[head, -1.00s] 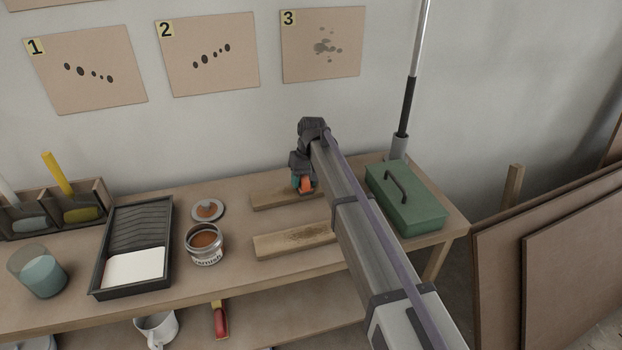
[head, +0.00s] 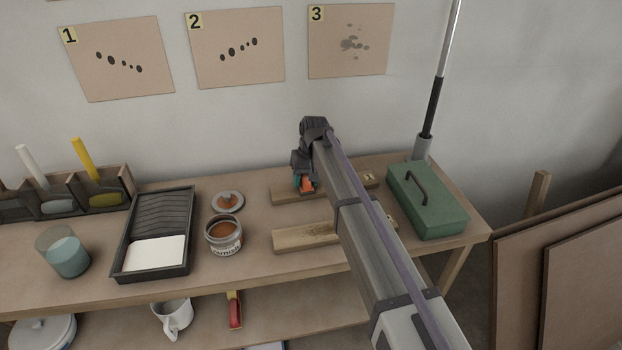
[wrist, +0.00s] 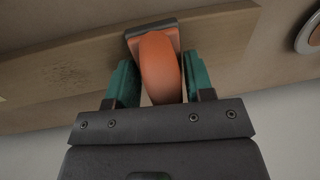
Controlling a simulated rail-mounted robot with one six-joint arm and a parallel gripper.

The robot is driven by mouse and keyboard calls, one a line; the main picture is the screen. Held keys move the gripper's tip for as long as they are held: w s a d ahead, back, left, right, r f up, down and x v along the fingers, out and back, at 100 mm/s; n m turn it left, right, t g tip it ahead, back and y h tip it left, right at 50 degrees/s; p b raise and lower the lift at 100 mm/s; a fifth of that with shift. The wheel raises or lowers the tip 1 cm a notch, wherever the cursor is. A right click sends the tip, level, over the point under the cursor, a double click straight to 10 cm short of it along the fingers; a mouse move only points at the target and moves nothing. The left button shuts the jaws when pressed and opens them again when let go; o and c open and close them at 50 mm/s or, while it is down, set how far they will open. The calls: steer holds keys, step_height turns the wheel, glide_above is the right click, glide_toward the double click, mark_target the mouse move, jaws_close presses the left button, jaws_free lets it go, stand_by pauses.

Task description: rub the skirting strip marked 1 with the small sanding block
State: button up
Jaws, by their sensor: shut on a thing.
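The sanding block (head: 307,184) is orange with a dark base. My gripper (wrist: 160,85) is shut on its rounded orange handle, with a green finger on each side. The block also shows in the wrist view (wrist: 158,62). The skirting strip marked 1 (head: 284,195) is the rear of two wooden strips on the bench; its label shows right of my arm. The block is at this strip, towards its left end; whether it touches cannot be told. The strip crosses the wrist view (wrist: 60,75) with a darker rough patch. My arm hides its middle.
The front strip (head: 300,238) lies nearer, partly behind my arm. An open varnish tin (head: 223,236) and its lid (head: 228,202) stand left of the strips. A green toolbox (head: 428,205) stands at the right. A paint tray (head: 153,235) lies further left.

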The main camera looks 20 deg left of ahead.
steer(key=shift+s+a, duration=0.35)
steer(key=shift+a, duration=0.25)
steer(key=shift+s+a, duration=0.3)
steer(key=shift+a, duration=0.25)
steer(key=shift+w+d, duration=1.2)
steer(key=shift+d, duration=0.9)
steer(key=shift+w+d, duration=1.2)
steer(key=shift+d, duration=0.85)
steer(key=shift+w+d, duration=1.2)
steer(key=shift+d, duration=0.9)
steer(key=shift+s+a, duration=1.2)
steer(key=shift+a, duration=0.9)
steer(key=shift+s+a, duration=1.2)
steer(key=shift+a, duration=0.85)
steer(key=shift+s+a, duration=1.2)
steer(key=shift+a, duration=0.9)
steer(key=shift+w+d, duration=1.2)
steer(key=shift+d, duration=0.9)
steer(key=shift+w+d, duration=1.2)
steer(key=shift+d, duration=0.85)
steer(key=shift+w+d, duration=1.2)
steer(key=shift+d, duration=0.9)
step_height(320, 180, up, 7)
steer(key=p, duration=0.7)
steer(key=shift+a, duration=0.1)
